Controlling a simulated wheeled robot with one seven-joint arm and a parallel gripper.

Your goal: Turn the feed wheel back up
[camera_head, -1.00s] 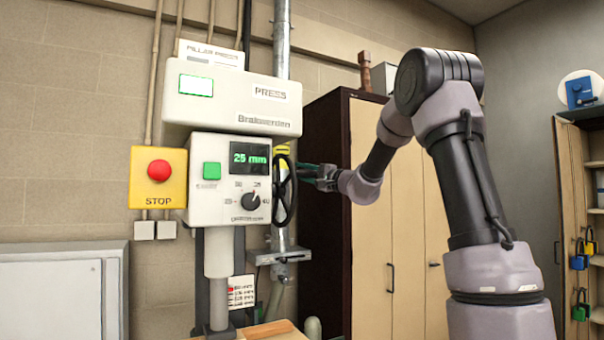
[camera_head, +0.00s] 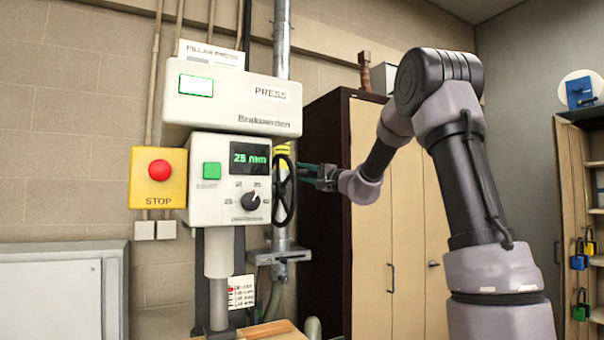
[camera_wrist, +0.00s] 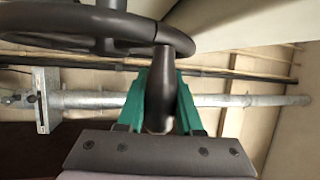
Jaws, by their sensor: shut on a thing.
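The feed wheel (camera_head: 283,190) is a black spoked handwheel on the right side of the white press (camera_head: 231,178). In the wrist view the wheel's rim (camera_wrist: 185,42) crosses the top, with a dark handle (camera_wrist: 161,62) standing out from it. My gripper (camera_head: 305,171) reaches the wheel from the right. In the wrist view its green fingers (camera_wrist: 162,98) are on both sides of the handle, shut on it. The press display (camera_head: 250,158) reads 25 mm. A selector knob (camera_head: 250,200) sits below the display.
A yellow STOP box with a red button (camera_head: 159,170) is left of the press. A vertical metal pipe (camera_head: 282,45) runs behind the wheel. A tall cabinet (camera_head: 325,220) stands behind my arm. A grey cabinet (camera_head: 62,295) is at lower left.

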